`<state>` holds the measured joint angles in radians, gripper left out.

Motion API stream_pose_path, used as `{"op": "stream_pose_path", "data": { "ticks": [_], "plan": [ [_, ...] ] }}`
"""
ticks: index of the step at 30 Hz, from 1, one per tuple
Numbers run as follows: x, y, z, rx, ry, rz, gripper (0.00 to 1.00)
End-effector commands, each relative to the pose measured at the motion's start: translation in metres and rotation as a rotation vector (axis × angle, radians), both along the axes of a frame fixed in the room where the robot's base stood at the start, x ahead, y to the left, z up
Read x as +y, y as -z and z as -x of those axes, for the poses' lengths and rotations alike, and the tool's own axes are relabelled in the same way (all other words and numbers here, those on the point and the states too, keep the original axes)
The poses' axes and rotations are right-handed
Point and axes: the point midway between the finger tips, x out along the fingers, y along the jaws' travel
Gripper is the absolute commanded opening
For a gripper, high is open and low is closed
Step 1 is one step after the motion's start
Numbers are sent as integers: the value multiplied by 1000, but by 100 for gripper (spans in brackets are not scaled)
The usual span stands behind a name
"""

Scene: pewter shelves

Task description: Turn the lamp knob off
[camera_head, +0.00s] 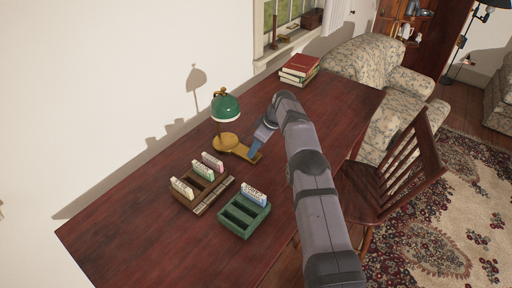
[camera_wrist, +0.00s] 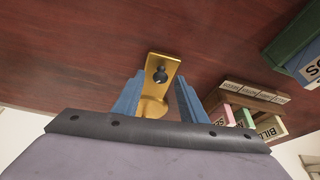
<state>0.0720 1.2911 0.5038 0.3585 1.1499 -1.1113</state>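The desk lamp has a green shade (camera_head: 225,107) with a pale lower rim and a round brass base (camera_head: 224,143). A flat brass plate extends from the base toward the right; in the wrist view the plate (camera_wrist: 163,61) carries a small dark knob (camera_wrist: 160,76). I cannot tell whether the lamp is lit. My gripper (camera_head: 255,149) is low over the plate end. In the wrist view its two blue fingers (camera_wrist: 159,80) stand apart, with the knob appearing between their tips and nothing held. I cannot tell the remaining height gap. The knob is not distinguishable in the head view.
A brown sorter (camera_head: 196,198) with several labelled cards and a green sorter (camera_head: 237,222) stand in front of the lamp on the dark wooden desk (camera_head: 130,234). Stacked books (camera_head: 299,69) lie at the far end. A wooden chair (camera_head: 392,170) stands at right.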

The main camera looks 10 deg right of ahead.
Motion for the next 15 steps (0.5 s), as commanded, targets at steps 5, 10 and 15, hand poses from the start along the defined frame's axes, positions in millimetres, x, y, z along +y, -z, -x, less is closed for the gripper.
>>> {"op": "stream_pose_path", "data": {
  "ticks": [5,10,15],
  "plan": [
    [0,-2,0,-1,0,-1,38],
    [-3,-11,2,-2,0,-1,38],
    [-10,-29,7,-2,2,-1,38]
  ]
}}
